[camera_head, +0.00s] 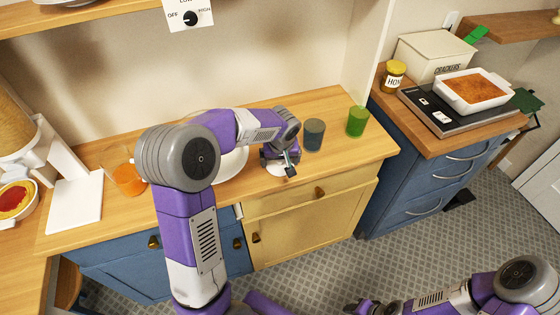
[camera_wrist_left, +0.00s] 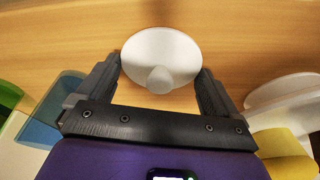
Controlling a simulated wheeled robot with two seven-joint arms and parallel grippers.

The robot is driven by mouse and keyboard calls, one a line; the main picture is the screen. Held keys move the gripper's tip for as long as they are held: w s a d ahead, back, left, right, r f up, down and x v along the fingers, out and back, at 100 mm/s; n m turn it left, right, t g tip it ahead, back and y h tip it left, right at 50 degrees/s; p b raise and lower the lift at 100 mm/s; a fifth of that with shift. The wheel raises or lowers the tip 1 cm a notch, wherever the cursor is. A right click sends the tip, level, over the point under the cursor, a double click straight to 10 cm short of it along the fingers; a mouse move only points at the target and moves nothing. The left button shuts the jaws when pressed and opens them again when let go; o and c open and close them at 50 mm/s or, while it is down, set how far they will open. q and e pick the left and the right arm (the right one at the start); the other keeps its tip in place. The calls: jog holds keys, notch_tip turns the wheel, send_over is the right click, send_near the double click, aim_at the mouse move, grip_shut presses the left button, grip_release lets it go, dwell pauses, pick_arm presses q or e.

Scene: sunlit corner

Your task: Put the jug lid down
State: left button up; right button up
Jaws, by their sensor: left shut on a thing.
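The jug lid is a white disc with a round knob. In the left wrist view the lid (camera_wrist_left: 160,55) sits between the two dark fingers of my left gripper (camera_wrist_left: 160,88), which is shut on it. In the head view the lid (camera_head: 276,169) shows partly under my left gripper (camera_head: 282,163), over the front part of the wooden counter (camera_head: 330,160). I cannot tell whether the lid touches the wood. My right gripper (camera_head: 360,307) is low at the bottom edge of the head view, away from the counter; its fingers are unclear.
A dark blue glass (camera_head: 313,137) and a green glass (camera_head: 357,121) stand right of my left gripper. An orange glass (camera_head: 127,180) stands further left. Bare wood lies around the lid.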

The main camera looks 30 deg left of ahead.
aim_at(281, 173)
pick_arm(q)
jog(key=shift+r, duration=0.1)
jog(key=o, duration=0.7)
jog(key=shift+c, duration=0.2)
jog(key=p+v, duration=0.3)
jog(key=v, duration=0.9)
jog(key=shift+s, duration=0.1)
